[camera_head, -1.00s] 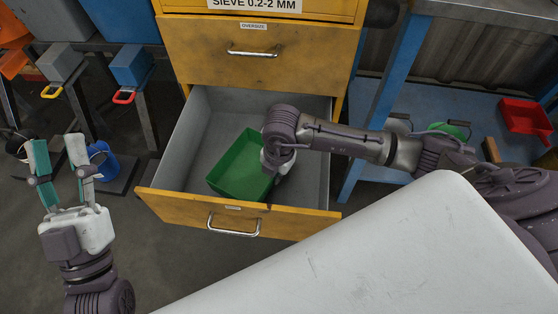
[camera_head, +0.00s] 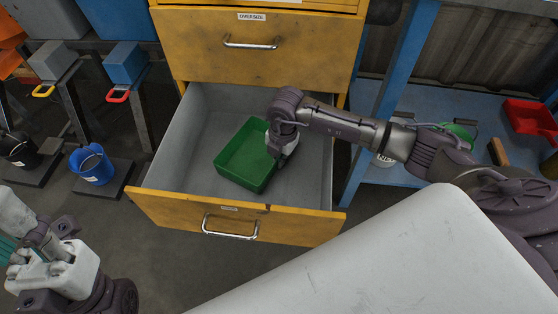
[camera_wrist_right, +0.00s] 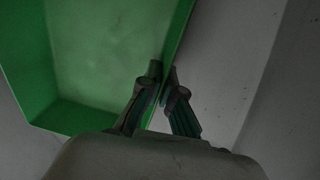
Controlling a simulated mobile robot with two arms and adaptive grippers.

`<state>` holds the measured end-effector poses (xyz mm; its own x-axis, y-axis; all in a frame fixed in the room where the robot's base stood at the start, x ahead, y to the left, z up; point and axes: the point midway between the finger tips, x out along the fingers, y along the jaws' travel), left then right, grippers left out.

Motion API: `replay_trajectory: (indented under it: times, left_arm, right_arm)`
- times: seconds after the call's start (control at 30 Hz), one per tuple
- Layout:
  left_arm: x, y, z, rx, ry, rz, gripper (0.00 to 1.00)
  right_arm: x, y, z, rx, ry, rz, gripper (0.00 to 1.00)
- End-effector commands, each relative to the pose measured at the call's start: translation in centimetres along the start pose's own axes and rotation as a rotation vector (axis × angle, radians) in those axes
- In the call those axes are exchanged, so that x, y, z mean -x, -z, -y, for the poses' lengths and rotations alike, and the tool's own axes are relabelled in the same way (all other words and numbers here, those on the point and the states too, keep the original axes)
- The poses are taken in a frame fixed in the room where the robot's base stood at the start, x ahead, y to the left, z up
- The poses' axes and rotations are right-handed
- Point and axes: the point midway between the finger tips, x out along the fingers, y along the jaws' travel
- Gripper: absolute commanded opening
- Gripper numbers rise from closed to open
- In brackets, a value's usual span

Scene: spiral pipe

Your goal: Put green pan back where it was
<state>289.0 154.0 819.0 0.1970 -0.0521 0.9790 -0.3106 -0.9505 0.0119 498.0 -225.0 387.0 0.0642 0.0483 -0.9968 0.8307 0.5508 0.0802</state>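The green pan (camera_head: 246,158) is inside the open yellow drawer (camera_head: 184,211), near its middle, with its open side up. I cannot tell whether it rests on the drawer floor. My right gripper (camera_head: 276,158) reaches down into the drawer at the pan's right side. In the right wrist view the green pan (camera_wrist_right: 105,50) fills the left, and the fingers of my right gripper (camera_wrist_right: 165,82) are closed on its side wall, one on each side. My left gripper (camera_head: 18,235) is at the lower left, away from the drawer, with its fingertips cut off by the picture edge.
A shut drawer labelled OVERSIZE (camera_head: 255,48) is above the open one. A white surface (camera_head: 420,255) fills the lower right. A blue shelf (camera_head: 440,105) at right holds a red pan (camera_head: 528,118). A blue bucket (camera_head: 92,165) stands on the left.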

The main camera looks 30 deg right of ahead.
Motion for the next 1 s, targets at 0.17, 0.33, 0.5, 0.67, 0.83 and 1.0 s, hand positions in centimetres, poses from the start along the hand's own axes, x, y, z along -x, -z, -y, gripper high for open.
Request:
replay_trajectory:
  times: [0.17,0.33,0.5,0.67,0.83,1.0]
  left_arm:
    - [-0.1,0.0,0.0,0.0,0.0,0.001,0.4]
    - [0.0,0.0,0.0,0.0,0.0,0.001,0.4]
    - [0.0,0.0,0.0,0.0,0.0,0.002,0.4]
    - [0.0,0.0,0.0,0.0,0.0,0.002,0.4]
    - [-0.2,0.0,0.0,0.0,0.0,0.002,0.4]
    - [-1.4,0.2,0.0,0.0,0.0,0.003,0.4]
  right_arm:
    - [0.3,-0.1,-0.1,-0.002,-0.005,0.002,0.0]
    - [-0.1,-0.1,-0.1,-0.002,-0.004,0.002,0.07]
    - [-0.1,-0.1,-0.1,-0.002,-0.003,0.002,0.31]
    - [-0.1,-0.1,-0.1,-0.002,-0.003,0.002,0.31]
    - [0.3,-0.1,-0.1,-0.002,-0.004,0.002,0.31]
    - [2.9,-0.1,-0.2,-0.001,-0.006,0.003,0.31]
